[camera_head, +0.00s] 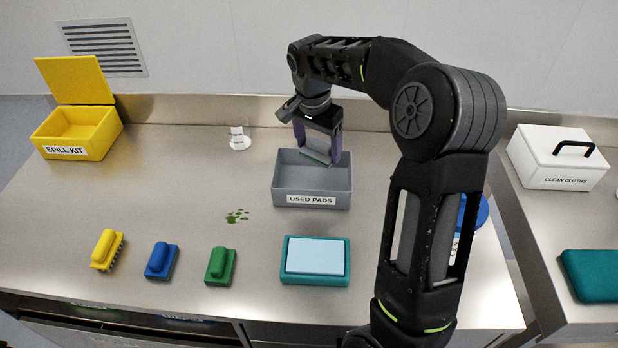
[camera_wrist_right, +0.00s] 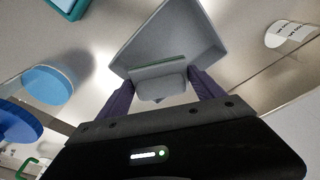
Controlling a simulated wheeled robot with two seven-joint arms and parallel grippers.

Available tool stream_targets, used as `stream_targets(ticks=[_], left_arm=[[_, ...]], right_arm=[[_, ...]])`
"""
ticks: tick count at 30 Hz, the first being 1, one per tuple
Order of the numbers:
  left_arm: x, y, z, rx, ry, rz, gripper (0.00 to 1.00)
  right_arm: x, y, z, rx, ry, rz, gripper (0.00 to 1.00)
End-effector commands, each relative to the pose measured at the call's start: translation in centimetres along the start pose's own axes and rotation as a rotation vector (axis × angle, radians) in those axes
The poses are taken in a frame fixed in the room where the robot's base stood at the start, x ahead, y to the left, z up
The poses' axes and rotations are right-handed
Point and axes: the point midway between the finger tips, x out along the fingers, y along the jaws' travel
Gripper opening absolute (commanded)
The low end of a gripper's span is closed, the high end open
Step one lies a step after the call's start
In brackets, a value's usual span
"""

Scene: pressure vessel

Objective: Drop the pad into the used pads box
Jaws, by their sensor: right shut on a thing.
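The used pads box (camera_head: 312,187) is an open grey box with a white label, towards the back middle of the steel worktop. My right gripper (camera_head: 318,158) reaches down over it, fingers pointing into its opening. It is shut on the pad (camera_head: 314,156), a grey block with a thin green edge. In the right wrist view the pad (camera_wrist_right: 162,86) sits between the purple fingers, with the inside of the box (camera_wrist_right: 172,38) beyond it. I cannot tell whether the pad touches the box floor. My left gripper is not in view.
Green spots (camera_head: 236,215) mark the worktop left of the box. Yellow (camera_head: 106,250), blue (camera_head: 161,260) and green (camera_head: 220,265) handled tools stand in front. A teal tray (camera_head: 315,279) holds a light blue slab. A yellow spill kit (camera_head: 85,130) is back left; clean cloths box (camera_head: 555,160) right.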

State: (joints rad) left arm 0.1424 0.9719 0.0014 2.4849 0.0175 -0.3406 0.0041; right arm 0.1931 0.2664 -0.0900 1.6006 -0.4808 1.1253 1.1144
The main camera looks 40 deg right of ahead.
Motion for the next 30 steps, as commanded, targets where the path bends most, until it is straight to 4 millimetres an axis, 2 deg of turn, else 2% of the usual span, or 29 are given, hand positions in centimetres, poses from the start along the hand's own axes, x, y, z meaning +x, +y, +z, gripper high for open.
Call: stream_targets(ticks=[18,29,30], left_arm=[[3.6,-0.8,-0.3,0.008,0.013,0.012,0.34],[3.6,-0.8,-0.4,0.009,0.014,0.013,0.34],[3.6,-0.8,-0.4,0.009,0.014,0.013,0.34]], right_arm=[[5.6,0.0,0.9,0.0,-0.001,0.001,0.39],[5.9,0.0,0.9,0.0,0.0,0.0,0.39],[5.9,0.0,0.9,0.0,0.0,0.0,0.78]])
